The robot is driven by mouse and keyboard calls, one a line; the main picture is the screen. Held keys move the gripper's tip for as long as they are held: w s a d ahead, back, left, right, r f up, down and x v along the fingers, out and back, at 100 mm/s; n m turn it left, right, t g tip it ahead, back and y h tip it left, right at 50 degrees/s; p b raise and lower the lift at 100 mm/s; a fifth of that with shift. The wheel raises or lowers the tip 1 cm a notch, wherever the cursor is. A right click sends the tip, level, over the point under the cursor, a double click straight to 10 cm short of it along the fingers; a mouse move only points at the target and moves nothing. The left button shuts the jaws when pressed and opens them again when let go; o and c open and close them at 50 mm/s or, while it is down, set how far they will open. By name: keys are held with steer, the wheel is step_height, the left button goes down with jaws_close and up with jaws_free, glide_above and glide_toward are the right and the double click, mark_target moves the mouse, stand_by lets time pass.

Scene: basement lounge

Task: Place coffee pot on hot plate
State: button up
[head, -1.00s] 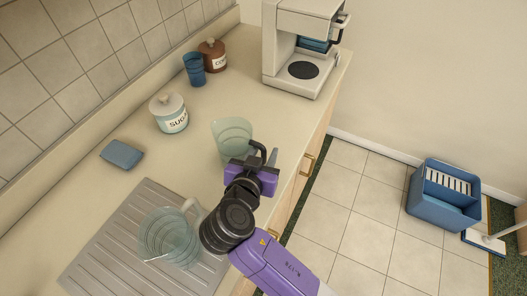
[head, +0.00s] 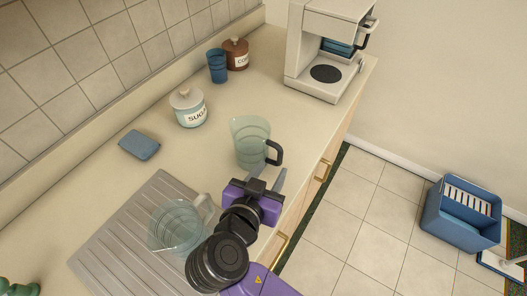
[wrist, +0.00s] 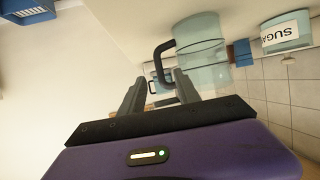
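The coffee pot (head: 250,140), clear greenish glass with a black handle, stands upright on the counter in the head view. The hot plate (head: 325,73) is a bare dark disc on the base of the white coffee machine (head: 300,80), at the far end of the counter. My gripper (head: 267,180) is just on the near side of the pot's handle. In the wrist view, which is upside down, my gripper (wrist: 159,82) has its two fingers apart with nothing held. The pot (wrist: 207,55) and its black handle (wrist: 164,62) lie beyond the fingertips, apparently not touching.
A clear glass jug (head: 172,230) stands on the ridged drainboard (head: 118,243), near my wrist. A sugar jar (head: 188,108), blue cup (head: 217,66), brown canister (head: 236,54) and blue sponge (head: 139,145) line the wall side. The counter between pot and machine is clear.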

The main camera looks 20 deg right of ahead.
mark_target(279, 158)
steer(key=p+x, duration=0.2)
steer(key=x, duration=0.5)
steer(key=shift+w+d, duration=0.15)
steer(key=shift+d, duration=0.1)
jaws_close()
stand_by(1.2)
